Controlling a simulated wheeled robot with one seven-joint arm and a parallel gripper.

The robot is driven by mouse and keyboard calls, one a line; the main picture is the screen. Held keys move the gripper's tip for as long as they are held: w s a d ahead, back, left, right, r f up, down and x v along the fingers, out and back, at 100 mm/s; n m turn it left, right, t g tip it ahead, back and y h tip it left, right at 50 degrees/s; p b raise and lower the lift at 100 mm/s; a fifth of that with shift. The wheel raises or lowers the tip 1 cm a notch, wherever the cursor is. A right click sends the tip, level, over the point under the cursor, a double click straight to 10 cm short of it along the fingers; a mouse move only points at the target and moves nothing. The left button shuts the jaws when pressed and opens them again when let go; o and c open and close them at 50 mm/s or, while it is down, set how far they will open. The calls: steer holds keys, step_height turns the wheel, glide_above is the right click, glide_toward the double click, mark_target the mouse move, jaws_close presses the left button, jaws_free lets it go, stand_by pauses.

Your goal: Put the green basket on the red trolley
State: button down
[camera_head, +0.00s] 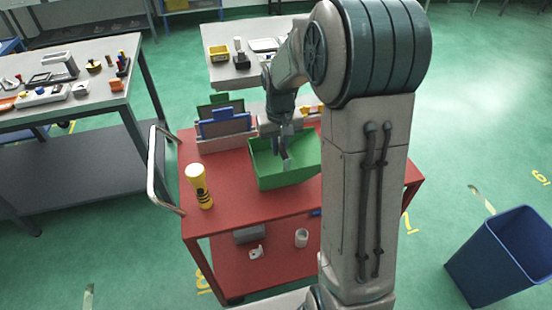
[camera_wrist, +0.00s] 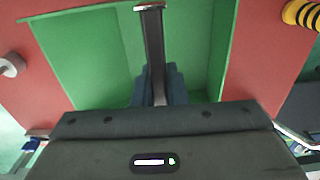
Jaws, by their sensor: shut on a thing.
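The green basket (camera_head: 292,168) is at the top of the red trolley (camera_head: 240,198), in the middle of its upper shelf, a little tilted in the head view. My gripper (camera_head: 285,158) reaches down to it and is shut on it. In the wrist view the basket (camera_wrist: 85,60) fills the middle, with my gripper (camera_wrist: 153,75) in front of it and red trolley surface on both sides. I cannot tell whether the basket's bottom touches the shelf. My arm hides the trolley's right part.
A yellow and black bottle-like object (camera_head: 199,186) stands at the shelf's left front. A grey holder with green and blue boards (camera_head: 224,128) stands behind it. A white cup (camera_head: 301,238) is on the lower shelf. A blue bin (camera_head: 506,256) stands at right; a worktable (camera_head: 95,80) is at left.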

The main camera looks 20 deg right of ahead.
mark_target(275, 168)
steer(key=shift+s+a+f, duration=0.1)
steer(key=shift+a+f, duration=0.35)
steer(key=shift+a, duration=0.25)
steer(key=shift+f, duration=1.95)
steer(key=shift+f, duration=0.15)
steer(key=c, duration=1.5)
jaws_free()
steer(key=shift+o, duration=0.2)
step_height(275, 168, up, 12)
steer(key=s+r+t, duration=0.2)
steer(key=s, duration=1.8)
steer(key=shift+s+a+r+t, duration=0.35)
steer(key=shift+s+a+t, duration=0.05)
steer(key=shift+a, duration=0.05)
